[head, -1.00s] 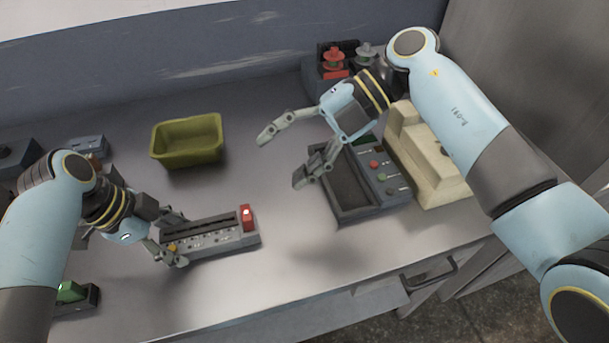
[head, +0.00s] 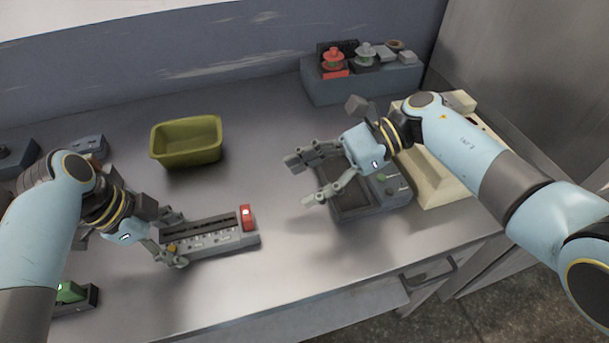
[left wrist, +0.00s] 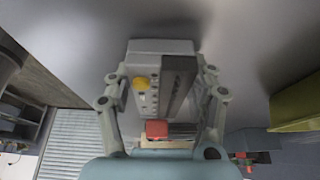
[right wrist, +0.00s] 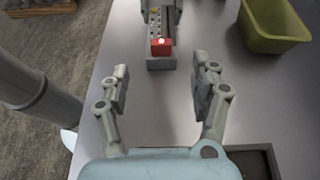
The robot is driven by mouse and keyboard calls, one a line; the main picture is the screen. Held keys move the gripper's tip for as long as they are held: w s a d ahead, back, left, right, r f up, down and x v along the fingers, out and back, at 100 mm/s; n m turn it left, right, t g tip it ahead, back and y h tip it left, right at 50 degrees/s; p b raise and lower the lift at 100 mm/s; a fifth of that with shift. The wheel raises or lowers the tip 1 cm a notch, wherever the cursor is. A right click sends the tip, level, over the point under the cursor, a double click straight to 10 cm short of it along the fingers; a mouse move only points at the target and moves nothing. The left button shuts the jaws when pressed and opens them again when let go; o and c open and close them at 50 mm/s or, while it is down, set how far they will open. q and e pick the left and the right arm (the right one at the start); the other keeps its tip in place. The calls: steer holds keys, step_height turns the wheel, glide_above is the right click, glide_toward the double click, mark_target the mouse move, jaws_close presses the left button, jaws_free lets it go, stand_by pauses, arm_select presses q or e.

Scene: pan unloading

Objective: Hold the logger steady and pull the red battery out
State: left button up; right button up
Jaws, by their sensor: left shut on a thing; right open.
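The grey logger (head: 212,241) lies on the bench, left of centre in the head view. The red battery (head: 247,217) sits upright in its right end, with a small light on top. My left gripper (head: 178,238) is shut on the logger's left end; the left wrist view shows its fingers (left wrist: 163,95) on both sides of the logger body (left wrist: 146,72). My right gripper (head: 298,180) is open and empty, to the right of the battery and apart from it. In the right wrist view the battery (right wrist: 161,46) lies ahead, between and beyond the open fingers (right wrist: 160,90).
An olive bin (head: 187,141) stands behind the logger. A dark tray device (head: 362,207) lies under my right gripper, beside a beige unit (head: 440,185). A grey block with spools (head: 362,82) is at the back. A green item (head: 70,292) is at front left.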

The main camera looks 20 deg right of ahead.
mark_target(248, 222)
steer(key=x, duration=0.7)
steer(key=f+x, duration=0.1)
steer(key=x, duration=0.3)
steer(key=shift+w+d+f, duration=0.15)
steer(key=shift+w+d, duration=0.05)
steer(key=shift+d, duration=0.05)
steer(key=shift+c, duration=0.3)
jaws_close()
